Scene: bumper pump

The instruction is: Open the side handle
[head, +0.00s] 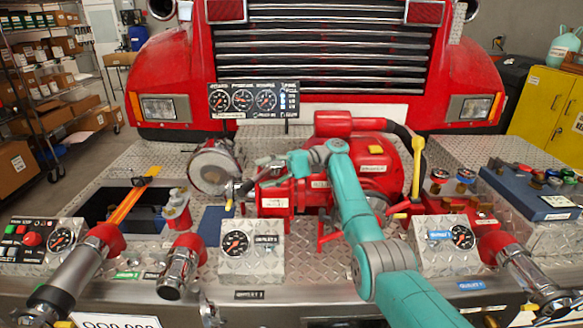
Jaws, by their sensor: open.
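My teal arm reaches in from the lower right, and its end is at the left side of the red pump (285,192). My gripper (246,186) is small and dark there, beside the round metal cap (212,168). It is open; its fingers are hard to separate from the pump fittings behind. I cannot tell whether it touches anything. No label marks a side handle. Candidates are a small yellow-tipped lever (229,204) just below my gripper, a red lever (326,237) under the pump, and an upright yellow-topped handle (417,160) on the pump's right.
A gauge panel (254,100) stands behind the pump. Gauge boxes (251,246) and (444,238) stand in front. Large metal hose fittings (182,266) and (528,272) project at the bumper's front. The truck grille (322,55) closes the back.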

